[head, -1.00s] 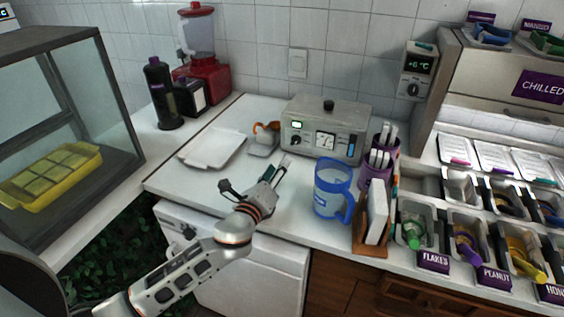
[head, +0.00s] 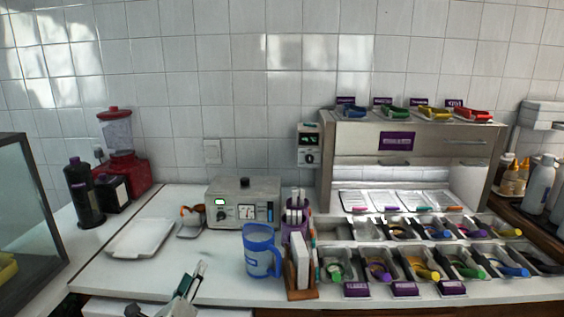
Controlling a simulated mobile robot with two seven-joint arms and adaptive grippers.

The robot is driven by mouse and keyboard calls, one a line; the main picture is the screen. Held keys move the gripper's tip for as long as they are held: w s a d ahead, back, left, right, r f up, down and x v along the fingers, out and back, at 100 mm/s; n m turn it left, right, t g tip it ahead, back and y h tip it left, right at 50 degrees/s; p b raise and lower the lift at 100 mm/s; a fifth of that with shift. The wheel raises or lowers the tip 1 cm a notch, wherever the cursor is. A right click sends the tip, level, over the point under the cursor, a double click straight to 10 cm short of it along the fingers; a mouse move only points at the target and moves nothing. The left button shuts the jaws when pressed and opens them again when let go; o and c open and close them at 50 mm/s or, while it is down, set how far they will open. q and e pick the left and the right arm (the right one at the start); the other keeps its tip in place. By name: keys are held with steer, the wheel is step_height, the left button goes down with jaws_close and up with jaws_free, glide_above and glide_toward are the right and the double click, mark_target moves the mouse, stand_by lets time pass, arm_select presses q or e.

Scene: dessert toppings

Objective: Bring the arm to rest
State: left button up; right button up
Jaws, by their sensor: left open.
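My left gripper (head: 172,291) shows at the bottom of the head view, in front of the counter's front edge area. Its fingers are spread and nothing is between them. The rest of my left arm is cut off by the lower edge of the picture. My right gripper is not in view. The blue pitcher (head: 260,252) stands upright on the counter, to the right of my left gripper and apart from it.
A white tray (head: 141,238), a small cup with an orange handle (head: 190,222) and a grey control box (head: 241,203) stand behind the gripper. A napkin holder (head: 301,268) and topping bins (head: 381,270) are to the right. A glass case (head: 30,215) is at left.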

arm_select(q)
steer(key=s+a+f+n+g+y, duration=0.2)
steer(key=s+a+f+n+g, duration=0.2)
steer(key=s+n, duration=0.5)
steer(key=s+a+f+n+g+y, duration=0.1)
steer(key=s+a+f+n+g, duration=0.3)
steer(key=s, duration=0.9)
steer(key=s+a+f+n+g+y, duration=0.25)
steer(key=s+a+f+n, duration=0.35)
steer(key=s, duration=0.5)
steer(key=w+d+f+n+t+h, duration=0.1)
steer(key=d+f+n+h, duration=0.1)
steer(key=d+f+h, duration=0.2)
steer(key=w+d+f+n+t+h, duration=0.1)
steer(key=d+f+n+t+h, duration=0.1)
steer(key=d+f, duration=0.5)
steer(key=shift+w+d+f+h, duration=0.35)
steer(key=shift+d+h, duration=0.5)
steer(key=shift+d, duration=2.25)
steer(key=shift+s, duration=0.1)
